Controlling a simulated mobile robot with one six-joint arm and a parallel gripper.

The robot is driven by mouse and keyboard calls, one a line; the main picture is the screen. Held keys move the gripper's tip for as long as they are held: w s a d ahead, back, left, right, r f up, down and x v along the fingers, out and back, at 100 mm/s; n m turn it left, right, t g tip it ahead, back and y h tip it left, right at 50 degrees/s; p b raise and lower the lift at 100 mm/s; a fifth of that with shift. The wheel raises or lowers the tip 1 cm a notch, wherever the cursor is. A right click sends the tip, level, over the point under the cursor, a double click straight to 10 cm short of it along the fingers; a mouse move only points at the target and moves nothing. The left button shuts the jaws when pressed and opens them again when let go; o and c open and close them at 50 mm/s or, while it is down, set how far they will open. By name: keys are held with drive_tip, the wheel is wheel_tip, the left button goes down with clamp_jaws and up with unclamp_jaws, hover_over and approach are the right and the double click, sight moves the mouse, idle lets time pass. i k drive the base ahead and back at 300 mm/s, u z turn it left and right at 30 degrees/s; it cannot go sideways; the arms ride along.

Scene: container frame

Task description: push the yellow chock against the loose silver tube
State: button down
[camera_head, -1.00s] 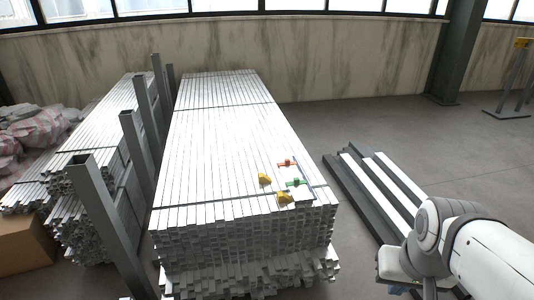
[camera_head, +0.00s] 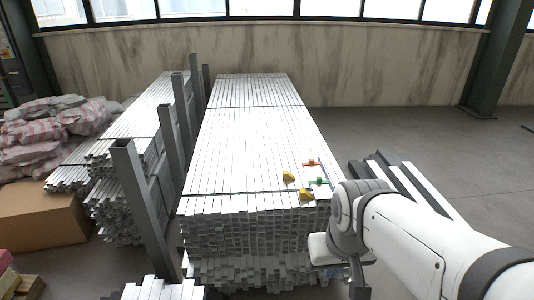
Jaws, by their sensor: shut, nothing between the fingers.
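Two small yellow chocks lie on top of the large stack of silver tubes, near its front right corner. One yellow chock (camera_head: 289,176) is farther back and left; the other yellow chock (camera_head: 306,194) is at the front edge. A thin loose silver tube (camera_head: 325,172) seems to lie along the right side, beside a red piece (camera_head: 312,162) and a green piece (camera_head: 318,181). Its near end is close to or behind my arm. Both chocks look apart from it, but the view is too small to be sure.
The big tube stack (camera_head: 240,140) has a wide clear top. Grey upright posts (camera_head: 147,205) stand on its left, before a second stack (camera_head: 150,105). Dark and white beams (camera_head: 392,178) lie on the floor to the right. A cardboard box (camera_head: 42,218) is at far left.

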sight(286, 176)
drive_tip(key=z, duration=0.05)
drive_tip(key=i, duration=1.65)
drive_tip(key=u, duration=0.05)
